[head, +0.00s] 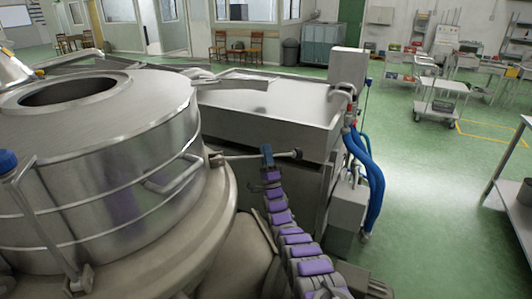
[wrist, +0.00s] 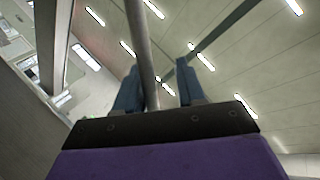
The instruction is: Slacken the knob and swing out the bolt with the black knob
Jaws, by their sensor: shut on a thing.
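The bolt with the black knob (head: 297,154) sticks out almost level from the side of the big steel vessel (head: 120,130). Its rod (head: 240,157) runs to the right, and the dark knob sits at its outer end. My gripper (head: 266,152) is shut on the bolt's rod, between the vessel and the knob. In the wrist view the grey rod (wrist: 138,30) passes between the two blue fingers, nearer the left one. The knob cannot be made out in the wrist view. A blue knob (head: 8,160) shows at the left edge, at the top of another bolt.
A steel tank (head: 265,105) stands behind my gripper. Blue hoses (head: 370,175) and a grey box (head: 347,208) are to its right. A curved handle (head: 175,178) juts from the vessel. A table (head: 515,195) is at far right. Green floor (head: 430,230) lies open between.

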